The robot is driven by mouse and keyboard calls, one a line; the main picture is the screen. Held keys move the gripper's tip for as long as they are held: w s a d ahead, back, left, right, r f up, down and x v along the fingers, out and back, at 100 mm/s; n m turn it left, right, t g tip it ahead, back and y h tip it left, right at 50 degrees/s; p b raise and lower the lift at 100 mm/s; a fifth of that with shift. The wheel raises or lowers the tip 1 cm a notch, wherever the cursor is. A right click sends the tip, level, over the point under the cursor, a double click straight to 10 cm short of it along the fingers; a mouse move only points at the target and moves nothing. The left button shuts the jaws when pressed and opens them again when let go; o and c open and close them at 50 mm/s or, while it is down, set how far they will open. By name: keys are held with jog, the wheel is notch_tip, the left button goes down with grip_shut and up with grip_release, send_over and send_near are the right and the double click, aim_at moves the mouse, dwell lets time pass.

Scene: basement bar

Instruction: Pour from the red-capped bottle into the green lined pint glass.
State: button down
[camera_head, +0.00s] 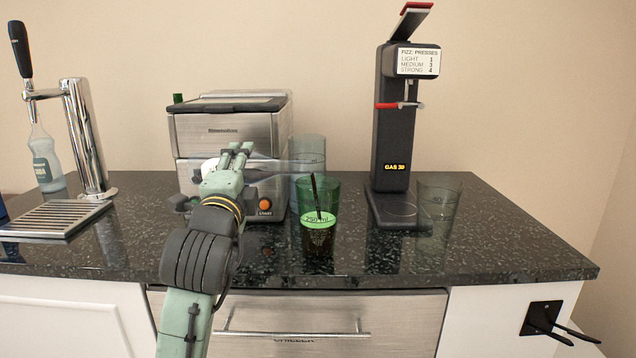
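My gripper (238,152) is in front of the steel machine and appears shut on a clear, see-through bottle (275,166). The bottle lies nearly level, its narrow end pointing right, above the green glass. My fingers hide part of it, and I see no red cap on it. The green lined pint glass (331,197) stands upright on the counter, right of my gripper, with a pale "250 ml" mark. Its lower part looks dark. A thin dark streak (316,193) runs from near the bottle's end down into the glass; I cannot tell whether it is liquid or a stick.
A steel machine (230,132) stands behind my gripper. A black fizz dispenser (392,150) and a clear glass (438,205) stand right. Another clear glass (308,150) is behind the green one. A tap (85,140), drip tray (55,218) and labelled bottle (45,165) are left. Right counter (510,240) is clear.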

jog(key=shift+r+m, duration=0.3)
dwell(0.8)
